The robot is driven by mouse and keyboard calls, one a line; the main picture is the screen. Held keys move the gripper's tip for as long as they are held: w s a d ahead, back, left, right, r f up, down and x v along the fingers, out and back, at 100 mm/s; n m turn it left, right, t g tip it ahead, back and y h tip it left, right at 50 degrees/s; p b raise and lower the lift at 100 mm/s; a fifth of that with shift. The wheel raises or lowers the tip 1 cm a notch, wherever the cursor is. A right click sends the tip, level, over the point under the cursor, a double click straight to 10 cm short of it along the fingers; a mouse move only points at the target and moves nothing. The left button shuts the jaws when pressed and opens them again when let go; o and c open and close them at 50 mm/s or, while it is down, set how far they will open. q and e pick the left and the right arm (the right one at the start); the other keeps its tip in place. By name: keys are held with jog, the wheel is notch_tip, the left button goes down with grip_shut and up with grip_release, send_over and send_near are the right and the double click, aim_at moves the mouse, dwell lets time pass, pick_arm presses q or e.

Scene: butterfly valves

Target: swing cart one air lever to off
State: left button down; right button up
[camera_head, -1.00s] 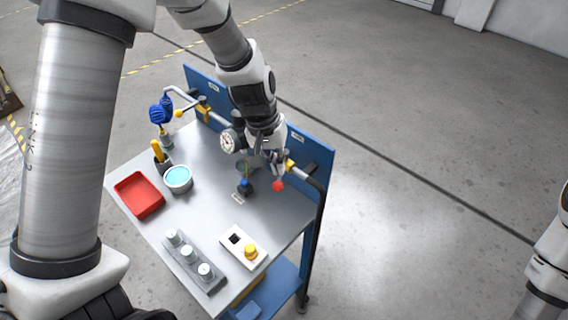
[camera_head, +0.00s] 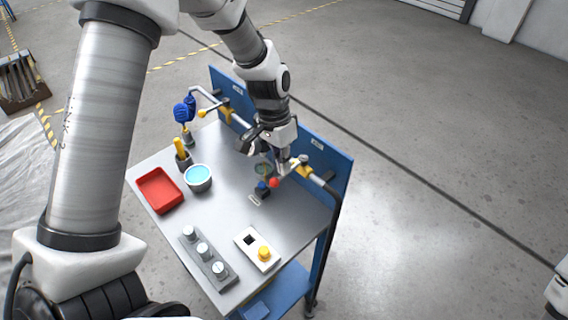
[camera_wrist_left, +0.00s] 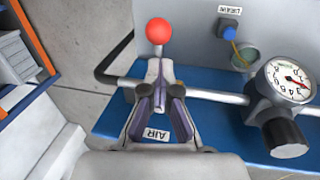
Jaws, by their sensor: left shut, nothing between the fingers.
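The air lever's red ball knob (camera_head: 274,183) shows at the cart's back right in the head view, on the pipe with the yellow valve part (camera_head: 304,161). In the wrist view the red knob (camera_wrist_left: 159,31) stands beyond my fingertips, its stem running back toward them. My left gripper (camera_head: 284,166) is shut and empty beside the lever; its fingers (camera_wrist_left: 159,82) overlap the stem's lower end in the wrist view. I cannot tell whether they touch it. The AIR label (camera_wrist_left: 156,134) shows between the finger linkages. The valve body is largely hidden by the gripper. My right gripper is out of view.
A pressure gauge (camera_wrist_left: 288,80) sits on the pipe beside the gripper. A blue-knobbed part (camera_head: 262,187) stands close by. The cart also holds a red tray (camera_head: 160,190), a cyan-filled bowl (camera_head: 198,178), a knob block (camera_head: 205,255) and a yellow button (camera_head: 264,253).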

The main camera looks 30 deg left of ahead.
pick_arm(q)
jog(key=shift+s+f, duration=0.25)
jog(key=shift+f, duration=0.1)
jog(key=c, duration=1.2)
grip_release()
jog(key=shift+w, duration=0.35)
jog(key=shift+r, duration=0.15)
jog(key=r, duration=0.4)
jog(key=a+r, duration=0.1)
jog(key=r, duration=0.2)
jog(key=a+r, duration=0.1)
jog(key=r, duration=0.3)
jog(key=shift+w+a+r, duration=0.15)
jog(key=shift+w+r, duration=0.2)
